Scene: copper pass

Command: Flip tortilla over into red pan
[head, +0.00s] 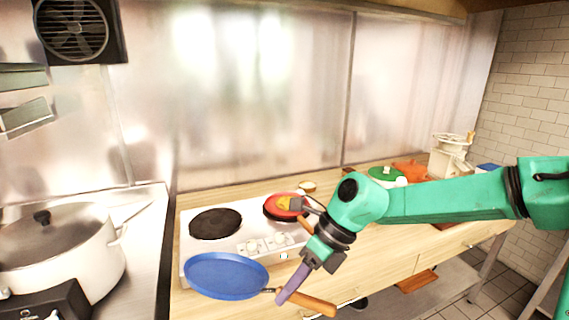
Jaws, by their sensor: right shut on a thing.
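The red pan (271,214) sits on the right burner of the white cooktop, its wooden handle (305,224) toward me. My right gripper (298,289) is shut on the handle of a blue pan, with a purple finger across the handle. The blue pan (227,276) is at the cooktop's front edge, near level; nothing shows on its blue face. My left gripper is out of view.
The left burner (215,223) is bare. A lidded white pot (62,250) stands on the steel counter at left. Past my right arm are a green-lidded pot (385,174), an orange item (411,170) and a cream appliance (450,155). A metal wall closes the back.

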